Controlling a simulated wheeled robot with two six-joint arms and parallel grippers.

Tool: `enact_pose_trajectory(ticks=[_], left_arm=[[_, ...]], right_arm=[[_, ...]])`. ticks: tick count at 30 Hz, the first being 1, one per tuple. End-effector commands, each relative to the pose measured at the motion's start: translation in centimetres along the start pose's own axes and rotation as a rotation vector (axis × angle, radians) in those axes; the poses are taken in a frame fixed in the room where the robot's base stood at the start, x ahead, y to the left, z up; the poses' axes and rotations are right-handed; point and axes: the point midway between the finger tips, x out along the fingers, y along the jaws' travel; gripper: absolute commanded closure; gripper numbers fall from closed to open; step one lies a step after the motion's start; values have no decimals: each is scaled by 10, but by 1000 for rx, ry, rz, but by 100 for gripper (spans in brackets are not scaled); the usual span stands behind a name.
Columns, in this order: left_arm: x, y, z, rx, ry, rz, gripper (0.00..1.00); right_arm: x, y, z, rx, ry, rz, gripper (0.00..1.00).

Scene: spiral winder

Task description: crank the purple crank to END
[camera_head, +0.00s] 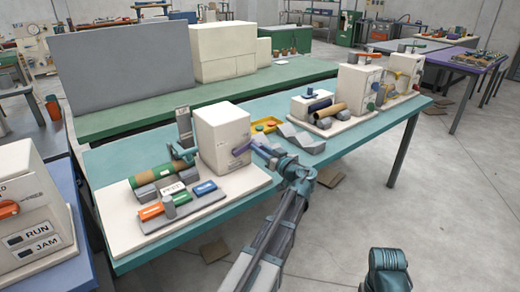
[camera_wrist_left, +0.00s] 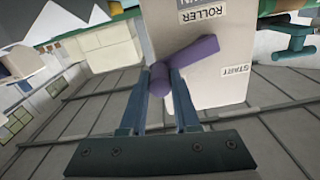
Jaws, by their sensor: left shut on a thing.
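The purple crank (camera_head: 243,147) sticks out from the right face of a cream box (camera_head: 219,135) on a white base plate. In the left wrist view the purple crank (camera_wrist_left: 190,62) has an arm and a handle, in front of the box face marked ROLLER and START (camera_wrist_left: 236,70). No END mark can be read. My left gripper (camera_head: 262,146) reaches the crank from the right. In the left wrist view its two fingers (camera_wrist_left: 167,85) are shut around the purple handle. My right gripper cannot be made out; a dark part of mine shows at the bottom right of the head view.
Left of the box are a green and brown roller (camera_head: 152,179) and colored blocks (camera_head: 178,200) on the base plate (camera_head: 240,190). Grey curved pieces (camera_head: 302,139) and a yellow tray (camera_head: 265,125) lie behind my gripper on the teal table (camera_head: 375,125). Open floor lies to the right.

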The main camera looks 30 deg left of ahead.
Motion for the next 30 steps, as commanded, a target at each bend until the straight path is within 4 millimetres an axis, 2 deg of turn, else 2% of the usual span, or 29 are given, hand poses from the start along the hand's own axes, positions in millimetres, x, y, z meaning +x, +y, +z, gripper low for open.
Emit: enact_pose_trajectory(ticks=[11, 18, 26, 27, 30], left_arm=[[0, 0, 0, -1, 0, 1, 100], [0, -3, -7, -101, -1, 1, 100], [0, -3, -7, -107, 0, 1, 100], [0, -3, -7, -107, 0, 1, 65], [0, -3, -7, -106, 0, 1, 47]], right_arm=[[0, 0, 0, 0, 0, 0, 100], [-8, 1, 0, 0, 0, 0, 100], [-7, 1, 0, 0, 0, 0, 100], [-7, 1, 0, 0, 0, 0, 100], [-7, 1, 0, 0, 0, 0, 100]])
